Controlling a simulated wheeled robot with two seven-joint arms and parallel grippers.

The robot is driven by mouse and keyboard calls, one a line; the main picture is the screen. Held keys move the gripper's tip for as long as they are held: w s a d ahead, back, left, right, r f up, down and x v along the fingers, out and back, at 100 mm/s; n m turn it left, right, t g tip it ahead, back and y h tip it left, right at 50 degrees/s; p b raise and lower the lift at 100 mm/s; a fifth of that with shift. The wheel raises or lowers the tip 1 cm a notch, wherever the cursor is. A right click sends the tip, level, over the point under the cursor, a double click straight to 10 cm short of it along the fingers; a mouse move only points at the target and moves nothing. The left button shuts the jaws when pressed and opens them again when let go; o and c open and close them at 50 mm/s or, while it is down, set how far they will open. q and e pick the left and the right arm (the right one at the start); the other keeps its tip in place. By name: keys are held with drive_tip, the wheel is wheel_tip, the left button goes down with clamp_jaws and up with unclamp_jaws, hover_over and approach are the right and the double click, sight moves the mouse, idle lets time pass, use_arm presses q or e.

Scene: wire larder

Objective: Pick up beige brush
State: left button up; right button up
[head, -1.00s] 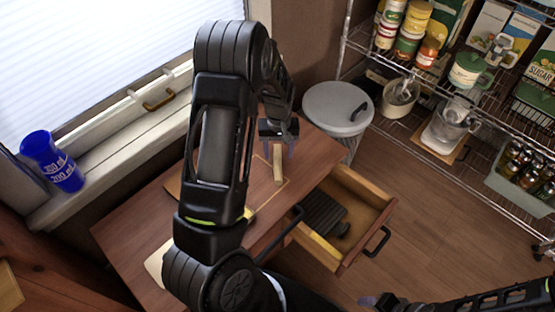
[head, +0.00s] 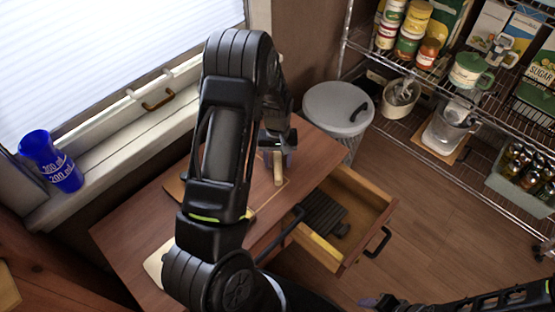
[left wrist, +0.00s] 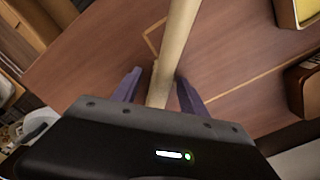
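The beige brush (head: 278,168) shows as a slim pale rod on the wooden table top (head: 140,222), partly hidden behind my left gripper. In the left wrist view, its beige length (left wrist: 174,45) runs from the top edge down between the two purple fingers. My left gripper (left wrist: 160,78) is open, with one finger on each side of the brush. A gap shows on the left side; the right finger is very close, and I cannot tell if it touches. It also shows in the head view (head: 277,153). My right gripper (head: 370,301) is low at the bottom edge, its opening unclear.
An open drawer (head: 378,208) with a dark ribbed item (head: 325,213) juts out from the table. A grey lidded bin (head: 338,108) stands behind it. A blue measuring cup (head: 50,162) is on the window sill. A loaded wire rack (head: 470,180) stands at the right.

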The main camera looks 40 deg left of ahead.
sight(278, 158)
use_arm(q)
clamp_jaws()
idle(0.3)
drive_tip(key=shift+r, duration=0.1)
wheel_tip(278, 158, up, 10)
drive_tip(key=shift+f+p, duration=0.1)
drive_tip(key=shift+p, duration=0.65)
idle(0.3)
drive_tip(key=shift+c, duration=2.3)
unclamp_jaws()
clamp_jaws()
